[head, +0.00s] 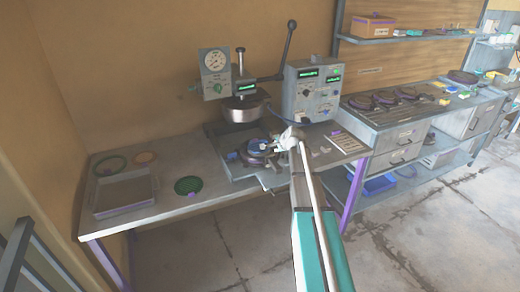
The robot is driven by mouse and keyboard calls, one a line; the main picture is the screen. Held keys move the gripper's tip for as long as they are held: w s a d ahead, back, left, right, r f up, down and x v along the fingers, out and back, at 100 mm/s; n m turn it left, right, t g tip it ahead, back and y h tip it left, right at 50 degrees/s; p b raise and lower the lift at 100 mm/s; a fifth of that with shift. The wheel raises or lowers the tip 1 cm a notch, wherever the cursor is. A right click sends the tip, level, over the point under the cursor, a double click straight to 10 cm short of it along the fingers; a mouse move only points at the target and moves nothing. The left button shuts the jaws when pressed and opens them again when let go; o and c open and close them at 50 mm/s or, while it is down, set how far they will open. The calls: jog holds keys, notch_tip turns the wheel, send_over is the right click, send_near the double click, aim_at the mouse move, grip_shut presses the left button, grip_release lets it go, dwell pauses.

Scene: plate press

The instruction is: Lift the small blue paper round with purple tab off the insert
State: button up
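A small blue round (259,145) lies on top of a dark purplish round insert (250,157) below the press. A purple tab is too small to make out clearly. My gripper (281,146) is just right of the blue round, and its body hides part of the insert's right side. My arm reaches in from the lower right. The fingertips are too small to show whether they are open or shut, or whether they touch the round.
The press head (246,108) hangs above the insert, with a lever (289,45) and control box (306,90) at right. A grey tray (123,195) and green round (188,185) lie on the left bench. A side bench (405,112) holds dark rounds.

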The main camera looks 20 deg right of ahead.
jog(key=b, duration=0.6)
send_near(266, 155)
jog(key=shift+w+f, duration=0.25)
jog(key=shift+w, duration=0.65)
jog(key=shift+w+f, duration=0.25)
jog(key=shift+w, duration=0.65)
jog(key=shift+a, duration=0.1)
jog(key=shift+b+x, duration=1.6)
jog(key=shift+x, duration=0.9)
grip_shut()
